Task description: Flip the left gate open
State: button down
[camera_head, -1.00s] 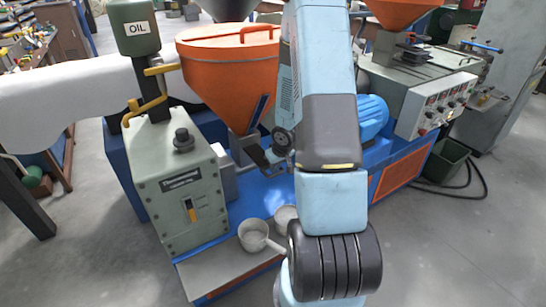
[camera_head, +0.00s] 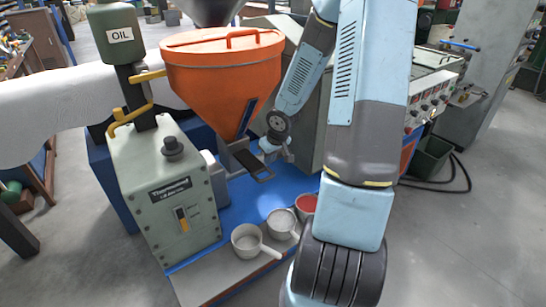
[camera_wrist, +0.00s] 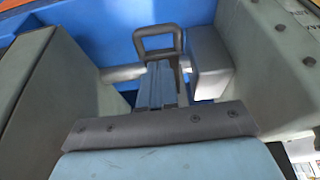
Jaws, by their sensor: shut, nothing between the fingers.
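The orange hopper (camera_head: 222,75) has a dark gate with a loop handle (camera_head: 253,165) sticking out below its cone in the head view. In the wrist view the grey loop handle (camera_wrist: 158,34) stands just past my fingertips, at the top centre. My gripper (camera_head: 272,148) is beside the gate, on its right in the head view. Its blue fingers show together in the wrist view (camera_wrist: 157,76), shut and empty. I cannot tell whether they touch the handle. The inner part of the gate is hidden.
A green-grey machine box (camera_head: 165,195) with an oil tank (camera_head: 118,32) stands left. Metal pots (camera_head: 250,241) sit at the front edge, one with red contents (camera_head: 306,204). In the wrist view, a grey block (camera_wrist: 208,62) is right of the handle. Grey floor lies in front.

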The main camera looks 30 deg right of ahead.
jog(key=shift+s+r, duration=0.15)
jog(key=shift+r, duration=0.2)
dwell(0.4)
jog(key=shift+d+r, duration=0.1)
